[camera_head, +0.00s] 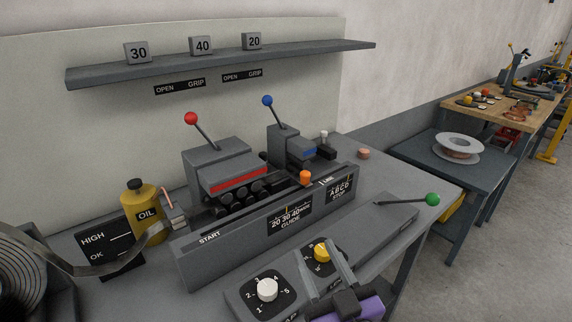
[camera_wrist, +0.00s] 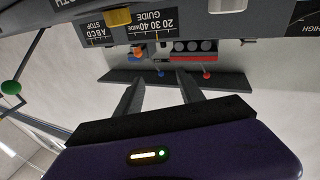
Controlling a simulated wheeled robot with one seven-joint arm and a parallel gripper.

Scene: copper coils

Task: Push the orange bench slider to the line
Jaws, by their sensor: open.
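The orange slider (camera_head: 305,177) is a small knob on the top edge of the grey bench rail (camera_head: 215,263). In the wrist view, which is upside down, the orange slider (camera_wrist: 138,52) shows beyond my fingers. My gripper (camera_head: 317,246), with a purple body, is open and empty in front of the rail, over the control panel. It is apart from the slider. Its two fingers also show in the wrist view (camera_wrist: 158,80).
A white dial (camera_head: 267,289) and a yellow dial (camera_head: 322,252) are close to my gripper. A green-knobbed lever (camera_head: 432,199) stands at right. Red (camera_head: 190,118) and blue (camera_head: 267,101) levers rise behind the rail. An oil bottle (camera_head: 140,210) is at left.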

